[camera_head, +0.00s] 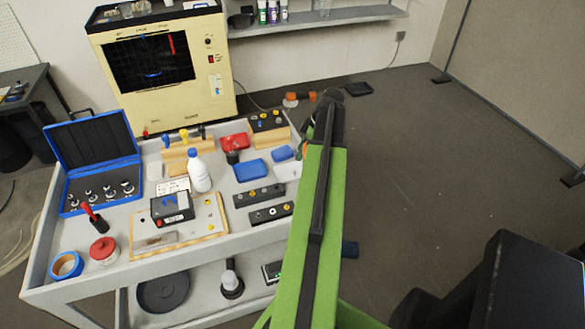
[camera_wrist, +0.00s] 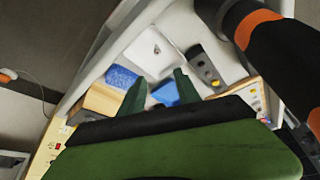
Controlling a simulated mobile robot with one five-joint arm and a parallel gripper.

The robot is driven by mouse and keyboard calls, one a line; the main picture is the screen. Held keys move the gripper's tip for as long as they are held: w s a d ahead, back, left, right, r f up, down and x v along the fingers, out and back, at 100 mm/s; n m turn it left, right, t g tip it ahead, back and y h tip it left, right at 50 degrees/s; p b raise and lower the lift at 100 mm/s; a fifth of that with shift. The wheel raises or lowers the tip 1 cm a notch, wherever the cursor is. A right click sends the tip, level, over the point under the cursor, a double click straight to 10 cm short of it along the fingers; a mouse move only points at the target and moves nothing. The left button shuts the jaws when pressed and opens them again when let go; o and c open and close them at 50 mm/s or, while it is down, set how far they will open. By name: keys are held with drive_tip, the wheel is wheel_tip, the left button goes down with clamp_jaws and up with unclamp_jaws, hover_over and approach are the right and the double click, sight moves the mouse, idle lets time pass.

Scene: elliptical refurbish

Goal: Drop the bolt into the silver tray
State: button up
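My gripper (camera_wrist: 160,76) is above the cart's right end, its two green fingers apart with nothing visibly held between them. In the head view my arm hides most of it. A pale, silvery square tray (camera_wrist: 139,53) lies beyond the fingertips in the wrist view; a small dark spot shows on it, too small to identify. The tray also shows beside my arm in the head view (camera_head: 287,171). Bolt-like pieces sit in dark blocks, one (camera_head: 259,195) and another (camera_head: 270,213) on the cart. I cannot tell which piece is the task's bolt.
A blue container (camera_wrist: 165,93) lies beneath the fingers, with a blue block (camera_wrist: 122,78) to its left. The grey cart (camera_head: 220,243) also carries a white bottle (camera_head: 199,172), an open blue case (camera_head: 97,150) and a red-lidded container (camera_head: 103,250).

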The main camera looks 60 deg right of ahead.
drive_tip(key=p+v, duration=1.1)
drive_tip(key=v, duration=0.3)
drive_tip(key=shift+r, duration=0.2)
